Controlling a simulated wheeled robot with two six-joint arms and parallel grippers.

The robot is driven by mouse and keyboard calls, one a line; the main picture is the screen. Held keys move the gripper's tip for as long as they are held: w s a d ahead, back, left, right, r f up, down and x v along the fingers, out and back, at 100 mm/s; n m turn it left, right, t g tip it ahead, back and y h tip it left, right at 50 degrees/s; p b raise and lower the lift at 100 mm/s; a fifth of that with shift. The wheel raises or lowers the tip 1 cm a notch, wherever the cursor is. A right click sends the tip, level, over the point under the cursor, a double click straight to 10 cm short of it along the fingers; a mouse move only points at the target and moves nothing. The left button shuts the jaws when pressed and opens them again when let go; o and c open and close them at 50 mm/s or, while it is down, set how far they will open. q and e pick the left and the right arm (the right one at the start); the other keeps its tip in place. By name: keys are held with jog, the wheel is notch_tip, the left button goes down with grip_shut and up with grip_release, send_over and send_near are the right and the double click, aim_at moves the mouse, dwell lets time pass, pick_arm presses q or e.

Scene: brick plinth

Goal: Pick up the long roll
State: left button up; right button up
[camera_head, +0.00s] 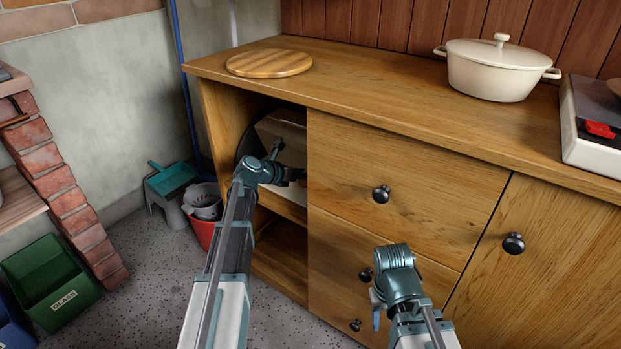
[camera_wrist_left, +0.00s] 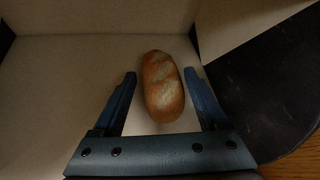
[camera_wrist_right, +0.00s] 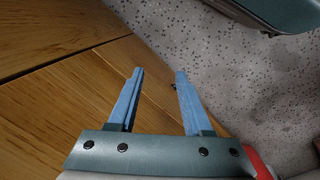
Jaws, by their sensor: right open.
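The long roll (camera_wrist_left: 162,88) is a brown, scored loaf that shows in the left wrist view, lying in a beige box (camera_wrist_left: 65,70). The box also shows in the head view (camera_head: 287,130), in the cabinet's open upper compartment; the roll is hidden there. My left gripper (camera_wrist_left: 160,76) is open, with one finger at each side of the roll in its view. A gap shows at the left finger; whether the fingers are level with the roll I cannot tell. My right gripper (camera_wrist_right: 155,74) is open and empty, in front of the cabinet drawers.
The wooden cabinet (camera_head: 420,140) has knobbed drawers close to my right arm. A dark round thing (camera_wrist_left: 265,85) stands beside the box. On the cabinet top are a round board (camera_head: 268,64) and a cream pot (camera_head: 497,72). A red bucket (camera_head: 203,229) stands on the floor left.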

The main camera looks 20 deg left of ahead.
pick_arm(q)
jog(key=c, duration=1.1)
jog(key=shift+s+r+p, duration=0.2)
jog(key=shift+r+p, duration=0.3)
jog(key=shift+p, duration=0.05)
notch_tip(320, 180, up, 7)
jog(key=p, duration=0.6)
jog(key=shift+f+p, duration=0.2)
jog(key=shift+p, duration=0.1)
jog(key=s+a, duration=0.2)
jog(key=s, duration=0.4)
jog(key=s+a, duration=0.2)
jog(key=s, duration=0.4)
jog(key=s+a, duration=0.2)
jog(key=s, duration=0.4)
jog(key=shift+s+a+f+b, duration=0.2)
jog(key=shift+a+f+b, duration=0.1)
jog(key=shift+a+b, duration=0.1)
